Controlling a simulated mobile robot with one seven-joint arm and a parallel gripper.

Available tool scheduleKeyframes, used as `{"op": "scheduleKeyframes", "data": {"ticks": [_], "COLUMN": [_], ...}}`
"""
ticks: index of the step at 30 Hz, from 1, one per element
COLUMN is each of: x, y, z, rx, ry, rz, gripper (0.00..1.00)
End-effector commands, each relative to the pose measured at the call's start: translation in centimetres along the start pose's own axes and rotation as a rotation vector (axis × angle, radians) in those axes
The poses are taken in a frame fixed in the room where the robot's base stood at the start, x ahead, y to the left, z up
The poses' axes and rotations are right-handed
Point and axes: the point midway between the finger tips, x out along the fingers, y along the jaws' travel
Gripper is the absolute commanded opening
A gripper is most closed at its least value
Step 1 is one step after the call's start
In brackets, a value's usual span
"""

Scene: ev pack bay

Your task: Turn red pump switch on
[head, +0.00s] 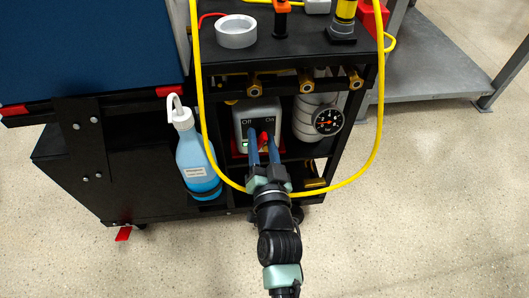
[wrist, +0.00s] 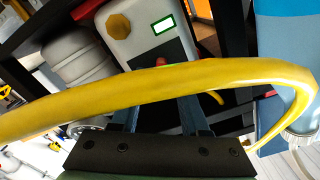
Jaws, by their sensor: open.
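The red pump switch (head: 265,137) is on the front of a grey box (head: 244,110) marked "Off" at left and "On" at right, inside the black cart. The switch shows between the fingers of my gripper (head: 263,138), toward the "On" side. My gripper is open, with its two blue fingers at the box front, one on each side of the switch. Contact cannot be told. In the wrist view, the grey box (wrist: 133,22) is ahead of the fingers (wrist: 162,112); a yellow hose (wrist: 150,82) crosses in front and hides most of the switch.
The yellow hose (head: 203,100) loops down from the cart top and passes by my wrist. A blue bottle (head: 196,160) stands left of the box. A gauge (head: 328,121) and grey cylinder (head: 303,118) are at right. Open floor lies in front.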

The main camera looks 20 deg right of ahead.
Motion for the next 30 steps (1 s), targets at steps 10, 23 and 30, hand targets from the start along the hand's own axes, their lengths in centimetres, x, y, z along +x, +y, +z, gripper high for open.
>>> {"op": "scheduleKeyframes", "data": {"ticks": [10,23,30], "x": [-5.1,-11.8,-12.8], "y": [-0.1,-0.1,0.0], "z": [-0.1,-0.1,0.0], "rx": [-0.002,0.0,0.001], "ry": [-0.005,-0.003,0.0], "rz": [0.002,0.001,0.0], "gripper": [0.45,0.45,0.45]}}
